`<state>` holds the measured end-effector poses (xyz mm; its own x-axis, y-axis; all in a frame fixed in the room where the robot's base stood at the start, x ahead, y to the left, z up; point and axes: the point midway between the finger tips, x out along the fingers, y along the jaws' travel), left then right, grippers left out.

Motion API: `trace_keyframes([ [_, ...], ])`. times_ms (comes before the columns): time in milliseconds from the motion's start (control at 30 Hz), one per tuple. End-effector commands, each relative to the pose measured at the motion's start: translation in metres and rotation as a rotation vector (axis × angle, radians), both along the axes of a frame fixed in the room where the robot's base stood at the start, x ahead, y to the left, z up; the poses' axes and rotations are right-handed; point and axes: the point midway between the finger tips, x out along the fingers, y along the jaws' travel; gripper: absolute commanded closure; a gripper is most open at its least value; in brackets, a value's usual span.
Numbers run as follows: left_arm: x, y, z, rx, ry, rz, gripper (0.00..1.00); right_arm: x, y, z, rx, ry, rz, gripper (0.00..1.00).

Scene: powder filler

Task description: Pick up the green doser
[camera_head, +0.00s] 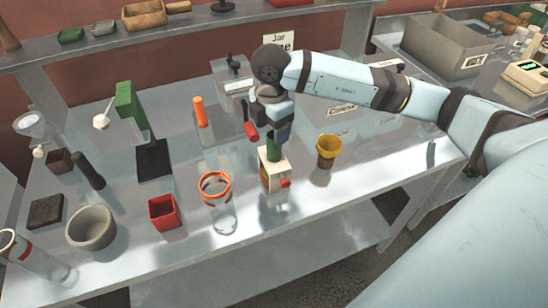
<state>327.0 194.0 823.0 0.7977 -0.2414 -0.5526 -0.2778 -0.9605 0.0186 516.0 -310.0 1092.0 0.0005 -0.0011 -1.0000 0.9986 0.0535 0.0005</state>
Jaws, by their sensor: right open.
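A small green piece (273,147), which looks like the green doser, stands upright at the top of a cream block (272,175) with a red knob on its front right. My right gripper (274,132) comes down from above, directly over the green piece. It is open, with its fingers around or just above the green top; I cannot tell whether they touch it. The gripper hides part of the piece. My left gripper is out of view.
A clear jar with an orange rim (216,206) stands close left of the block, and a yellow funnel-topped cup (327,150) to its right. A red box (164,213), grey bowl (91,231) and green-armed stand (127,105) are further left. The table's front edge is near.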

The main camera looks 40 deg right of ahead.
Motion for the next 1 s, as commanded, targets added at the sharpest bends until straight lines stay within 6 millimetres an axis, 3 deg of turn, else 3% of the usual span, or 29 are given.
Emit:
trace_keyframes([
  [400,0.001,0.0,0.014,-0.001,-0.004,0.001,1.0,-0.006,-0.003,-0.049,0.001,0.002,0.0,0.32],
  [667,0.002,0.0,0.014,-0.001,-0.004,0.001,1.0,-0.006,-0.002,-0.052,0.001,0.001,0.001,0.32],
  [933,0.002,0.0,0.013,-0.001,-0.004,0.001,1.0,-0.006,-0.002,-0.052,0.001,0.001,0.001,0.94],
  [967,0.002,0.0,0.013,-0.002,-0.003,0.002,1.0,-0.006,-0.002,-0.052,0.001,0.001,0.001,1.0],
  [1000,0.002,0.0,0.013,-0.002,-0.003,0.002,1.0,-0.006,-0.002,-0.052,0.002,0.0,0.001,1.0],
])
